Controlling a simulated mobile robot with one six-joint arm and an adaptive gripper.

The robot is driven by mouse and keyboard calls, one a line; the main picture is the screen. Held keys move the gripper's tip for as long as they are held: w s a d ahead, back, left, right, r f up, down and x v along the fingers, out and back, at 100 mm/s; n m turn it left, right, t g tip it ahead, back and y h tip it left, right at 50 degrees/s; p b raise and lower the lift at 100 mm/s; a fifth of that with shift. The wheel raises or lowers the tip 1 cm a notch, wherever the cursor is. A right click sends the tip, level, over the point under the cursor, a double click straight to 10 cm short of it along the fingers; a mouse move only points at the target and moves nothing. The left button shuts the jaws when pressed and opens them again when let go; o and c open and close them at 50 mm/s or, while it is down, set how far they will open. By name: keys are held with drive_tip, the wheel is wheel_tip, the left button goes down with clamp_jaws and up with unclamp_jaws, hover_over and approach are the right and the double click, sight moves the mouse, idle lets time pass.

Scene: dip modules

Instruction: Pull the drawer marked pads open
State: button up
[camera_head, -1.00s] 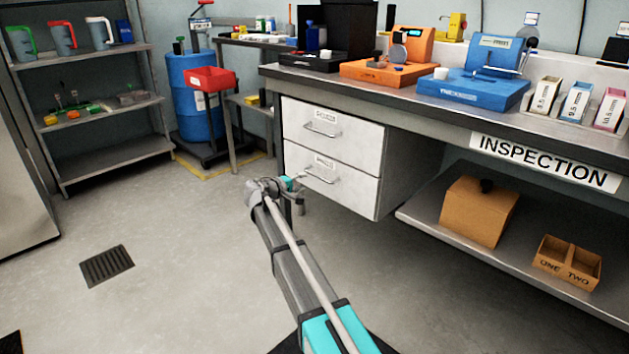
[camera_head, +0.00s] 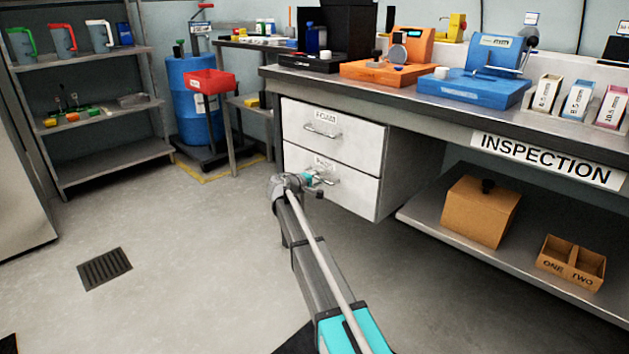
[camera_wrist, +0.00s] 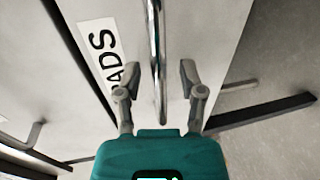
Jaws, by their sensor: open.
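The drawer marked PADS (camera_head: 348,192) is the lower of two white drawers under the inspection bench, and it looks shut. Its metal bar handle (camera_wrist: 157,60) runs upright through the wrist view, beside the PADS label (camera_wrist: 101,55). My gripper (camera_wrist: 157,80) is open, with one finger on each side of the handle. I see a gap between each finger and the bar. In the head view my gripper (camera_head: 318,183) is at the front of this drawer and hides part of its handle and label.
The drawer marked FOAM (camera_head: 330,130) is directly above and shut. The bench (camera_head: 450,115) overhangs both drawers. A low shelf (camera_head: 440,225) with brown boxes (camera_head: 480,211) stands to the right.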

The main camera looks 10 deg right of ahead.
drive_tip(key=shift+c, duration=0.2)
clamp_jaws()
